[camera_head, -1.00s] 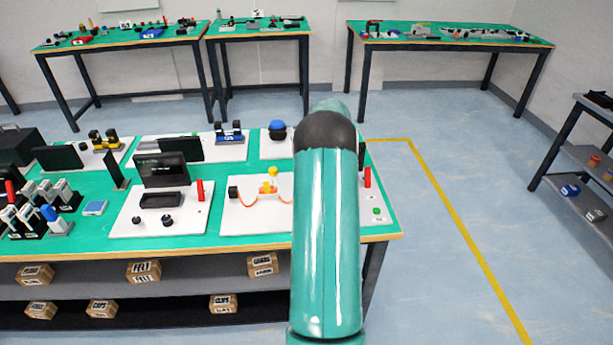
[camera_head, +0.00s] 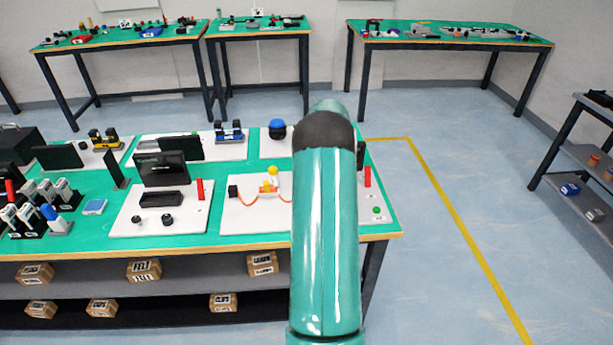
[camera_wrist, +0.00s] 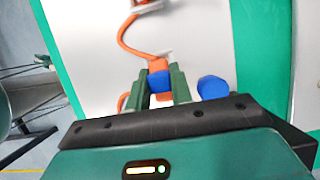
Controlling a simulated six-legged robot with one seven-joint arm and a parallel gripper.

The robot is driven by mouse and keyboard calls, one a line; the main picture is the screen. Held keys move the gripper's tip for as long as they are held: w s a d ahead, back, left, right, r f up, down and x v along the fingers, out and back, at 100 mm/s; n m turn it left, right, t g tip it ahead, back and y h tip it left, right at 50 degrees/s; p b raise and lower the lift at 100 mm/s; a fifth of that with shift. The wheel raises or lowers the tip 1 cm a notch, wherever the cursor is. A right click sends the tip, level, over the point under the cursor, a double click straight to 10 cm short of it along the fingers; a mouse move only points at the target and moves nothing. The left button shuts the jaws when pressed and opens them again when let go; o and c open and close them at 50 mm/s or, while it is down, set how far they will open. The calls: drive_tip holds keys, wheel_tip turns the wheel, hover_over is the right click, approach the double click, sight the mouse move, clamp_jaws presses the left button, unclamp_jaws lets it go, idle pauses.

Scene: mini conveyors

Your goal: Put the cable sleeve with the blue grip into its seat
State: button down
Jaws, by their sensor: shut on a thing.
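In the wrist view my gripper (camera_wrist: 162,88) is shut on the blue grip (camera_wrist: 159,84) of the cable sleeve, between its two green fingers. An orange cable (camera_wrist: 130,35) runs from the grip up to an orange block (camera_wrist: 147,4) at the top edge, above a white board (camera_wrist: 215,35). The cable also shows in the head view (camera_head: 246,203), on the white board (camera_head: 245,222) left of my arm. In that view my arm hides my gripper and the blue grip. I cannot make out the seat.
A blue round knob (camera_wrist: 213,88) is close right of my fingers in the wrist view. In the head view a red post (camera_head: 367,177) and a green button (camera_head: 376,210) stand right of my arm. A black panel (camera_head: 165,170) stands farther left.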

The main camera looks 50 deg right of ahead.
drive_tip(key=shift+f, duration=0.6)
drive_tip(key=c, duration=1.2)
unclamp_jaws()
drive_tip(key=shift+o, duration=0.2)
drive_tip(key=v, duration=1.3)
drive_tip(key=shift+r, duration=0.4)
